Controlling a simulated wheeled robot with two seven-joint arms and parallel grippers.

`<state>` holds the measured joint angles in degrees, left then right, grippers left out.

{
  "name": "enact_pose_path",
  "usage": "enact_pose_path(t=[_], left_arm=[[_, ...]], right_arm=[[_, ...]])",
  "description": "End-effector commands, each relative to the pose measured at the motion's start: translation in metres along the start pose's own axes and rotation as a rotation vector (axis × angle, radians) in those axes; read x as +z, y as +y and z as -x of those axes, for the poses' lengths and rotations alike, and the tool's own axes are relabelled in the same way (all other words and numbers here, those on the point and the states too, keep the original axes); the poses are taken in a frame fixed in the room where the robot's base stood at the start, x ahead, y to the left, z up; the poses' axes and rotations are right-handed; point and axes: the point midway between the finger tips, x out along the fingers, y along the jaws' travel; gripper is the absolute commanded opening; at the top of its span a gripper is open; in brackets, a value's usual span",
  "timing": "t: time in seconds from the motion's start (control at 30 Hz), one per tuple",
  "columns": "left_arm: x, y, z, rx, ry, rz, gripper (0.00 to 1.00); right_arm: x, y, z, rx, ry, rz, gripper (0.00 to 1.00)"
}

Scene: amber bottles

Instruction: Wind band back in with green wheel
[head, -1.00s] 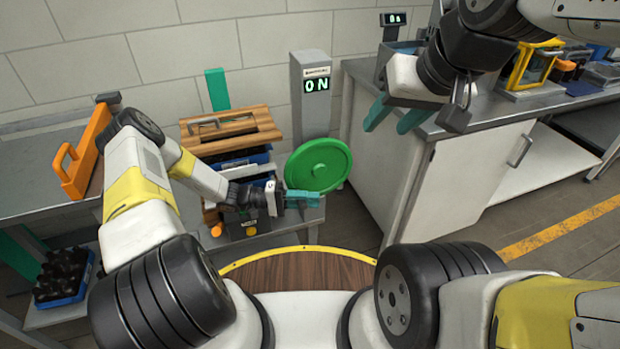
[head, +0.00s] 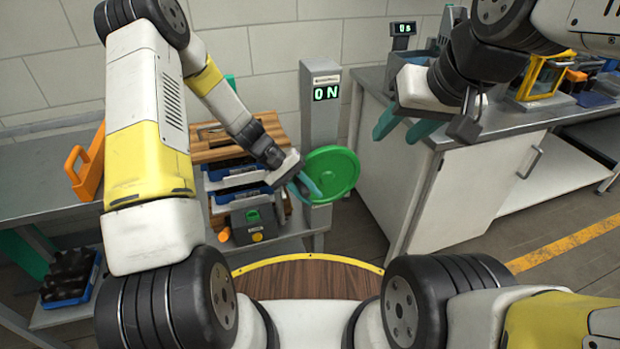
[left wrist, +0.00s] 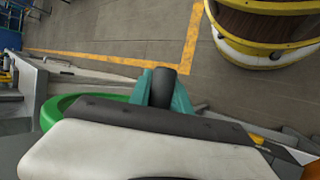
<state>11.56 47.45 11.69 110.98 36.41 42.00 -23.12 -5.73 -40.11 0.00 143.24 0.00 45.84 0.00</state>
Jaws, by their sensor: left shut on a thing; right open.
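The green wheel (head: 338,178) is a round disc at the front of the grey post (head: 320,125), whose display reads "ON". My left gripper (head: 309,189) is at the wheel's left edge. In the left wrist view its teal fingers (left wrist: 164,90) are shut on a dark upright knob (left wrist: 163,85), which looks like the wheel's handle; the wheel's green rim (left wrist: 62,108) shows to the left. I cannot make out the band.
A wooden rack with blue trays (head: 237,172) stands left of the wheel. An orange handled piece (head: 86,162) is on the left bench. A white cabinet (head: 410,195) with a grey top stands to the right. Floor is clear between it and my base.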

Motion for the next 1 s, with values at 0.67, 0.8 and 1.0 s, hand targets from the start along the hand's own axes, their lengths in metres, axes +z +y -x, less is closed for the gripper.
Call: enact_pose_path(t=[0.67, 0.8, 1.0], left_arm=[[0.007, 0.039, 0.019, -0.27, 0.001, 0.111, 0.0], [0.007, 0.048, 0.02, -0.27, 0.001, 0.111, 0.0], [0.007, 0.058, 0.021, -0.27, 0.001, 0.111, 0.0]], right_arm=[[0.0, 0.0, 0.0, 0.0, 0.0, 0.0, 0.45], [0.0, 0.0, 0.0, 0.0, 0.0, 0.0, 0.45], [0.0, 0.0, 0.0, 0.0, 0.0, 0.0, 0.45]])
